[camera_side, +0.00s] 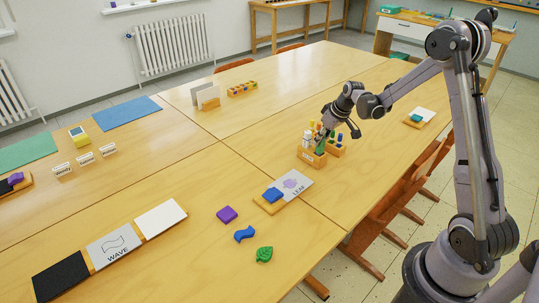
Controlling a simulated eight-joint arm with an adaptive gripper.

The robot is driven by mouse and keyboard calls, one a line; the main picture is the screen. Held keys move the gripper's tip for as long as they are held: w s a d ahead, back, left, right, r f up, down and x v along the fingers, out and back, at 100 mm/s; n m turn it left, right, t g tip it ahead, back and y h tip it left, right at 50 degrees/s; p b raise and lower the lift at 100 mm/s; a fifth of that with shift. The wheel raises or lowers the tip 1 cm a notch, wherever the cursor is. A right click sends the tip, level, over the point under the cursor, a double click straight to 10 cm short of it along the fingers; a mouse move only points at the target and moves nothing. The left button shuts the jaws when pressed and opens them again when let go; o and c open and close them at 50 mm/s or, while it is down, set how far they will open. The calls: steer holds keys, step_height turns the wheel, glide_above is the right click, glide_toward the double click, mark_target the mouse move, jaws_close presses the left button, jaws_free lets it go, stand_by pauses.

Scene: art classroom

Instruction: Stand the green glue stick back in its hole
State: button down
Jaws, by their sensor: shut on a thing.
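A small wooden holder (312,158) stands on the table right of the middle, with several glue sticks or pens upright in it. My gripper (326,132) is right above the holder, pointing down and shut on the green glue stick (321,146). The green stick looks roughly upright, at the top of the holder. Whether its lower end is in a hole or just above one is too small to tell. The holes themselves are hidden by the gripper and the other sticks.
A LEAF board (294,183) with a blue block lies just in front of the holder. Purple (227,214), blue (244,234) and green (264,254) pieces lie nearer. A small board (424,115) lies at right. Chairs (385,215) line the right edge.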

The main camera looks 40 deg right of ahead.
steer(key=shift+f, duration=1.4)
stand_by(2.0)
steer(key=c, duration=1.1)
jaws_free()
steer(key=shift+o, duration=0.2)
steer(key=shift+o, duration=1.2)
steer(key=shift+r, duration=0.1)
steer(key=shift+r, duration=2.9)
